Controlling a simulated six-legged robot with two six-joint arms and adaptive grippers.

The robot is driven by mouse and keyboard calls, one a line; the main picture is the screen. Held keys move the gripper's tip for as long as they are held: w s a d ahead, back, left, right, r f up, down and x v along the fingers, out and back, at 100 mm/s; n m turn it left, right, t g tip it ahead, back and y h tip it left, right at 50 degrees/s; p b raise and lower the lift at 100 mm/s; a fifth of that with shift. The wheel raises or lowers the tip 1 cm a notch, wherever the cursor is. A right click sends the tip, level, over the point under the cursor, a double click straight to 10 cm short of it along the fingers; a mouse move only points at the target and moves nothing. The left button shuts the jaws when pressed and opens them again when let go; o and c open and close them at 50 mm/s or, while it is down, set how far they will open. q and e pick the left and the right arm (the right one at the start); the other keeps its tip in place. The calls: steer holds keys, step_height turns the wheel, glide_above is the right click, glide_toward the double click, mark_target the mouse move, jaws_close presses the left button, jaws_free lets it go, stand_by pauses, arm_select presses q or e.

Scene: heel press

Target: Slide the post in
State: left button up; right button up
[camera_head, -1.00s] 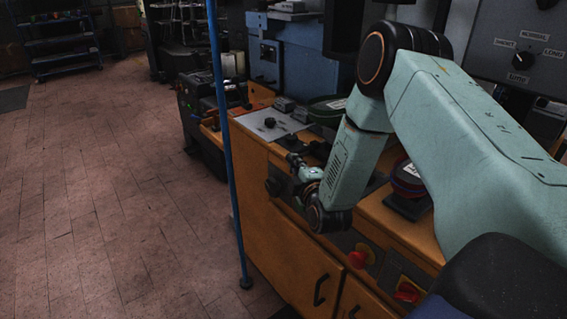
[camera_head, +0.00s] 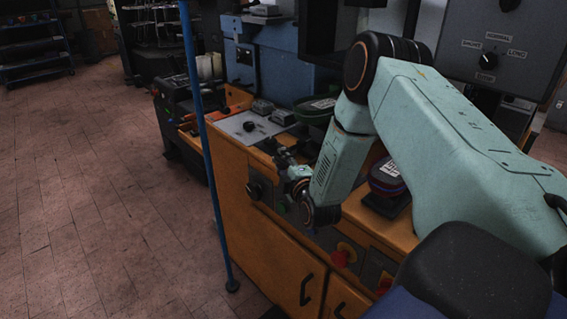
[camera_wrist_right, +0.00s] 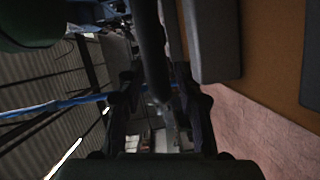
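My right gripper (camera_head: 282,158) is at the front edge of the orange-topped machine bench, small and dark in the head view. In the right wrist view its two fingers (camera_wrist_right: 158,78) stand apart. A dark upright rod (camera_wrist_right: 152,45), perhaps the post, shows between them with gaps at its sides. I cannot tell whether either finger touches it. In the head view I cannot make out this rod next to the gripper. My left gripper is not in view.
A thin blue pole (camera_head: 207,150) stands before the bench. A control panel (camera_head: 495,45) is at upper right. The floor at left is clear.

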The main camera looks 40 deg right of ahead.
steer(key=shift+s, duration=0.1)
steer(key=shift+s, duration=0.2)
steer(key=v, duration=1.1)
steer(key=shift+s, duration=0.3)
steer(key=shift+a, duration=0.15)
